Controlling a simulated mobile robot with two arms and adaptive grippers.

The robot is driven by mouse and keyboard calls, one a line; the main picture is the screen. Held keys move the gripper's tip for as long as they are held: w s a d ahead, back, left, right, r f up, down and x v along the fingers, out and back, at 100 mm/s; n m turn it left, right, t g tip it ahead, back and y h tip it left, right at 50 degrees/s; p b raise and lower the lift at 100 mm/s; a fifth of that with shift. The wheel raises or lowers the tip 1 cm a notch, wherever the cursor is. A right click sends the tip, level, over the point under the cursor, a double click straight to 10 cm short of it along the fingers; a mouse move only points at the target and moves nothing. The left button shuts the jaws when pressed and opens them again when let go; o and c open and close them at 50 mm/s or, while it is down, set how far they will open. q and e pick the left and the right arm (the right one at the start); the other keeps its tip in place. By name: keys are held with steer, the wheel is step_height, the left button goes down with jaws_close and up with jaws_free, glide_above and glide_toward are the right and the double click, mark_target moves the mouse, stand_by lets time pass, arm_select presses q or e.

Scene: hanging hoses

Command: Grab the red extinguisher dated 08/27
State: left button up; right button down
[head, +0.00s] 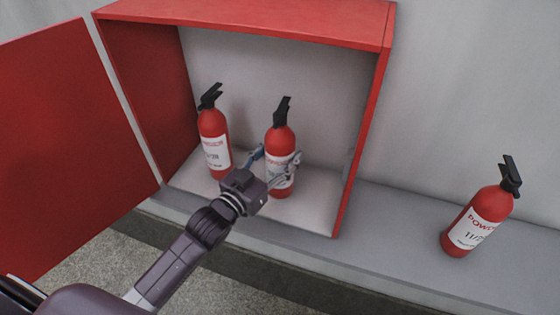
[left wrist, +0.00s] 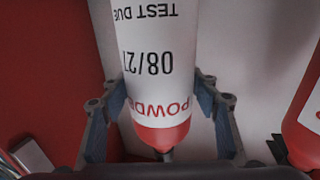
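The extinguisher dated 08/27 (head: 281,143) stands upright in the red cabinet, on the right of two. In the left wrist view it appears upside down, and its white label (left wrist: 153,55) reads "08/27". My left gripper (head: 278,157) reaches in from the front, with one finger on each side of this extinguisher. In the left wrist view the fingers (left wrist: 163,100) are spread around its upper body. A narrow gap seems to show by the right finger; contact on the left is unclear. My right gripper is in neither view.
A second extinguisher (head: 214,143) stands close by on the left inside the cabinet (head: 250,22). A third (head: 478,218), labelled 11/2-something, stands on the grey ledge (head: 385,225) outside, right. The red door (head: 65,140) is open to the left.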

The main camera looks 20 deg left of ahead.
arm_select(q)
jaws_close()
steer(key=shift+w+r, duration=0.1)
steer(key=shift+r, duration=0.15)
